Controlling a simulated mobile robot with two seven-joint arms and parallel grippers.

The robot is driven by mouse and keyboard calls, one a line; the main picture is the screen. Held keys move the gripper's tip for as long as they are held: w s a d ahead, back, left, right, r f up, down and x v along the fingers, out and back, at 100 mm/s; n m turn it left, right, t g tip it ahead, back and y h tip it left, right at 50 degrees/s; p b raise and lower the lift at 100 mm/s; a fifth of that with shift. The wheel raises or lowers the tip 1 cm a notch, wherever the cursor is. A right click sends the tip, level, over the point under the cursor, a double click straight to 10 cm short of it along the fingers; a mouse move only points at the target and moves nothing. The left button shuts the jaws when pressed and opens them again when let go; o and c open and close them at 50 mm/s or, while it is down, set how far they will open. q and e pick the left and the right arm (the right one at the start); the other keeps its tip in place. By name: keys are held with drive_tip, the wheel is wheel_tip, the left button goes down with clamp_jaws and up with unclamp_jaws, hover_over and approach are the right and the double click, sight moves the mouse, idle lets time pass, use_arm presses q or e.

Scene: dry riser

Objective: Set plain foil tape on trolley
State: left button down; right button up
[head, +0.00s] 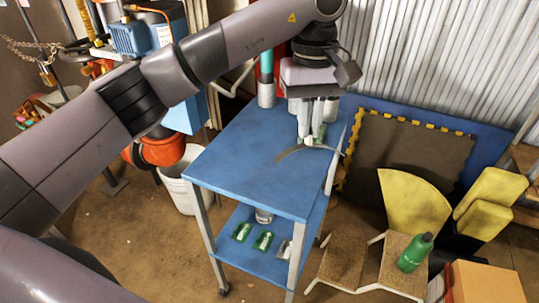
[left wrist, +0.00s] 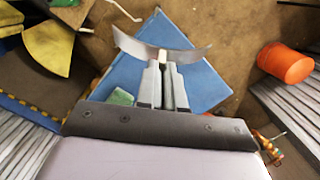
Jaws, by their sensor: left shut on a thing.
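My left gripper (head: 305,136) is over the far part of the blue trolley's top (head: 245,160), pointing down. Its fingers (left wrist: 163,92) are shut on a thin curved silvery strip, which looks like the plain foil tape (left wrist: 190,54). The strip sticks out to both sides of the fingertips in the left wrist view. In the head view it shows as a thin arc close above or touching the top; I cannot tell which. The trolley top also shows in the left wrist view (left wrist: 203,88). My right gripper is not in view.
A green item (left wrist: 122,97) is beside the fingers. The trolley's lower shelf (head: 222,252) holds green packets (head: 263,241), a silvery packet (head: 285,250) and a can (head: 264,216). A white bucket (head: 182,190) stands left, a green bottle (head: 415,252) right. The near trolley top is bare.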

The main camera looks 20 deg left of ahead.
use_arm(q)
drive_tip(key=w+m+t+y+b, duration=0.1)
drive_tip(key=m+t, duration=0.1)
drive_tip(key=m, duration=0.1)
wheel_tip(320, 180, up, 4)
drive_tip(key=m+t+b, duration=0.3)
drive_tip(key=m+b, duration=0.1)
hover_over(285, 184)
drive_tip(key=shift+t, duration=0.3)
wheel_tip(285, 184, down, 19)
drive_tip(key=shift+r+b, duration=0.15)
drive_tip(key=shift+b, duration=0.25)
drive_tip(key=c, duration=1.7)
unclamp_jaws()
drive_tip(key=o, duration=0.4)
drive_tip(key=shift+r, duration=0.1)
drive_tip(key=v, duration=1.2)
drive_tip(key=shift+a, duration=0.2)
